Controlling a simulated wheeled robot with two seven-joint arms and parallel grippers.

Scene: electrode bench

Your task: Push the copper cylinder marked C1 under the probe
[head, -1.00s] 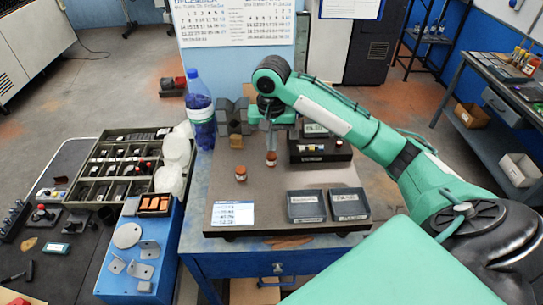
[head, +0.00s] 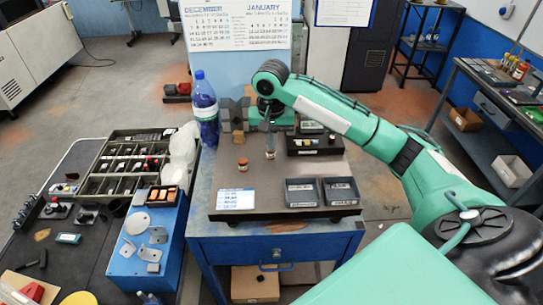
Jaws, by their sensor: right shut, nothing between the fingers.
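One cylinder (head: 242,164) is left of centre. My right gripper points down, shut and empty. I cannot tell whether it touches the cylinder below it. I cannot make out the probe clearly; my right arm covers part of the board's back. My left gripper is not in view.
Two dark trays (head: 302,205) sit at the board's front right, and a white card (head: 236,199) at its front left. A black box (head: 316,143) and a grey V-shaped block (head: 235,114) stand at the back. A blue bottle (head: 205,108) is at the back left.

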